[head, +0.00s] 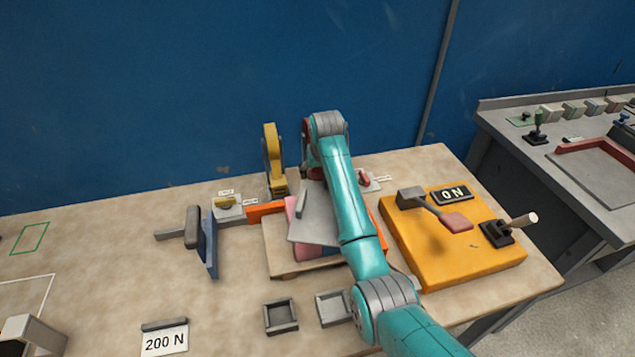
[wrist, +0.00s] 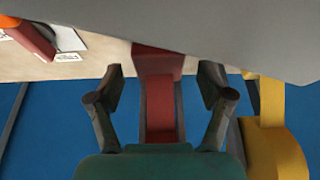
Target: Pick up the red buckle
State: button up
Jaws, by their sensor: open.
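A red upright piece (wrist: 161,105), which looks like the red buckle, stands between the two fingers of my gripper (wrist: 160,80) in the wrist view. The fingers are open, one on each side, with gaps showing beside it. In the head view my arm covers most of this piece; a sliver of red (head: 306,130) shows left of the wrist. A smaller red part (head: 368,177) lies beside white labels, right of my arm. A grey plate (wrist: 235,30) fills the top of the wrist view and hides part of what lies there.
A yellow upright clamp (head: 273,158) stands close to the left of my gripper. The grey plate (head: 310,225) lies tilted over a pink block. An orange box (head: 455,255) with a lever and an ON sign is at right. A blue wall (head: 190,90) rises behind.

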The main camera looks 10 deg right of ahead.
jog(key=shift+w+f, duration=0.2)
jog(key=shift+f, duration=0.25)
jog(key=c, duration=1.3)
